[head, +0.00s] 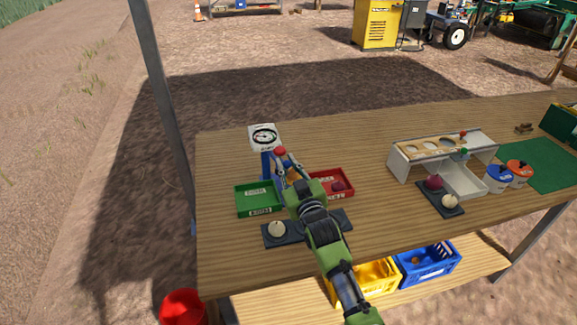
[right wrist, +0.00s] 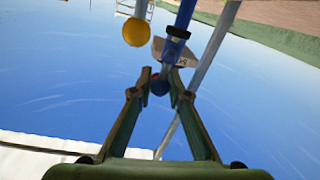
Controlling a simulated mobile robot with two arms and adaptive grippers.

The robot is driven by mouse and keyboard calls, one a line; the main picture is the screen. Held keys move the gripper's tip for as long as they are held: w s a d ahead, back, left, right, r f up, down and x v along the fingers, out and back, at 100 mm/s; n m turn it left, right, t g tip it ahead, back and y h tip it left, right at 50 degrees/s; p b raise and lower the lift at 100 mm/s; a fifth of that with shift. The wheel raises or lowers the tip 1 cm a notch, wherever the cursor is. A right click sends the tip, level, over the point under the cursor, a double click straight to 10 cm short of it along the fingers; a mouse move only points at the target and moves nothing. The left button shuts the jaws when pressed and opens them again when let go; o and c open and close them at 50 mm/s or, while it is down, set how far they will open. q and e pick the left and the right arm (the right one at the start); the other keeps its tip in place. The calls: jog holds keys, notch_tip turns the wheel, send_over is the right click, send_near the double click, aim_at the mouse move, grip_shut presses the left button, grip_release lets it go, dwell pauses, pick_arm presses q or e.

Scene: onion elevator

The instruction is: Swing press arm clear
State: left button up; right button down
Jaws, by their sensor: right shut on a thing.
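The press stands on the wooden table (head: 370,135) in the head view, with a blue column (head: 266,163) and a white-faced dial (head: 264,137) on top. A red knob (head: 280,151) shows right beside the dial, at the tip of my right gripper (head: 284,166). In the right wrist view my right gripper (right wrist: 160,76) is shut on the press arm, with a dark round end (right wrist: 159,86) between its fingers. The blue column (right wrist: 176,40) shows just beyond the fingertips, and a yellow ball (right wrist: 136,32) is left of it. My left gripper is not in view.
A green tray (head: 258,198) and a red tray (head: 334,184) flank the press. Dark pads with pale and purple onions lie nearby. A white sorting stand (head: 443,156) and two cups are at the right. A grey post (head: 163,100) rises at the table's left end.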

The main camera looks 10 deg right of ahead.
jog(key=shift+r, duration=0.1)
jog(key=shift+d, duration=0.1)
jog(key=c, duration=1.9)
grip_release()
jog(key=shift+w, duration=0.1)
jog(key=s+d, duration=0.1)
jog(key=s, duration=1.1)
jog(key=shift+d, duration=0.15)
